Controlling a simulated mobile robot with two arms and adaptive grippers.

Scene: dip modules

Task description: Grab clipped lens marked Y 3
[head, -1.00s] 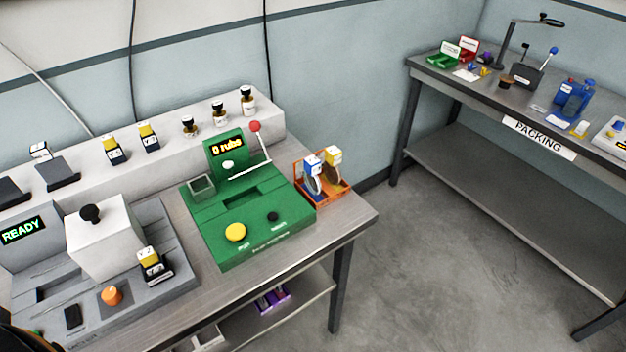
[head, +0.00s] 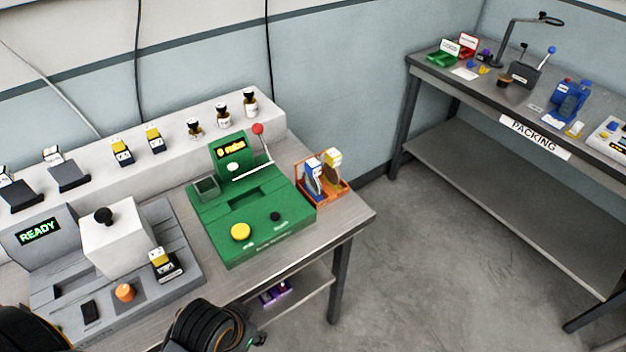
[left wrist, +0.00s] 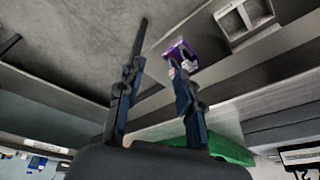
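In the head view, a yellow-and-white clipped piece (head: 160,262) stands on the grey machine, beside its white block. Two more yellow-and-white clipped pieces, one (head: 122,151) left of the other (head: 153,138), stand on the raised back ledge. Their marks are too small to read, so I cannot tell which is Y 3. A yellow-tagged lens (head: 333,160) sits in the orange rack beside a blue-tagged one (head: 312,172). My left gripper (left wrist: 158,42) is open and empty in the left wrist view. I cannot make out my right gripper.
The green machine (head: 280,236) with a red-knobbed lever stands right of the grey machine (head: 185,279). The orange rack (head: 333,194) is near the table's right end. A purple bin (head: 275,293) is on the lower shelf. Open floor separates the packing table (head: 468,99).

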